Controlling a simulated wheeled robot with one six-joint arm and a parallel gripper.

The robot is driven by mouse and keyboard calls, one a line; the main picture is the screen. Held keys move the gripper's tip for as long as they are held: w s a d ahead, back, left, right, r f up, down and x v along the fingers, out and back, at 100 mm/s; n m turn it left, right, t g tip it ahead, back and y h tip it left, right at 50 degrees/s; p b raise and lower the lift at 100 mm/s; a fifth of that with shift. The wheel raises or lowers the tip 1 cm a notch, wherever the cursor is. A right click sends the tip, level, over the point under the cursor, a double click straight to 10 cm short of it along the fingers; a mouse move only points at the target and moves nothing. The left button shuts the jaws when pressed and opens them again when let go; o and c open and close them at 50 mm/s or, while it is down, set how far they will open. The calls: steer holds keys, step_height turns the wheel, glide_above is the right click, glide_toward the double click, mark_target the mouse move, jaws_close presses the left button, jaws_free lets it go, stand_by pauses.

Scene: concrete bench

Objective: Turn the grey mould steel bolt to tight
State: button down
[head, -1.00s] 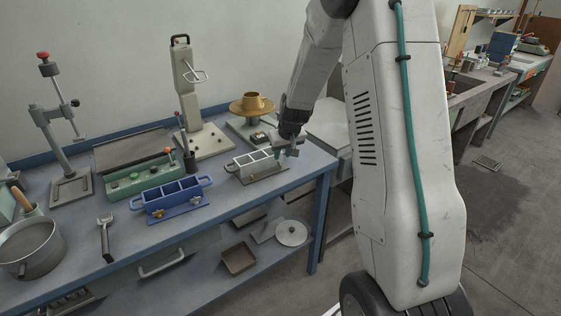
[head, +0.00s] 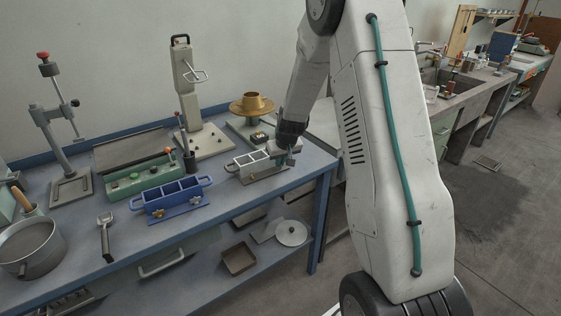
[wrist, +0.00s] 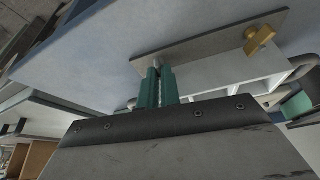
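The grey mould (head: 246,161) is an open box with compartments on a flat base plate, at the right of the bench. In the wrist view its base plate (wrist: 205,42) carries a brass wing bolt (wrist: 262,38) at one end. A small steel bolt (wrist: 156,63) shows at the other end, between my fingertips and mostly hidden by them. My gripper (head: 287,160) is at the mould's right end. Its teal fingers in the wrist view (wrist: 157,73) are close together and appear shut on the steel bolt. How far the bolt is turned cannot be seen.
A blue mould (head: 172,197) stands left of the grey one.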

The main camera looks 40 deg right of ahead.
steer(key=shift+a+m+g+h, duration=0.1)
steer(key=shift+m+g+h, duration=0.25)
steer(key=shift+m, duration=0.7)
steer(key=shift+a+m+g+h, duration=0.15)
steer(key=shift+m+h, duration=0.3)
steer(key=shift+m, duration=0.6)
steer(key=c, duration=1.6)
jaws_free()
steer(key=v, duration=0.7)
steer(key=shift+r, duration=0.35)
steer(key=shift+s, duration=0.15)
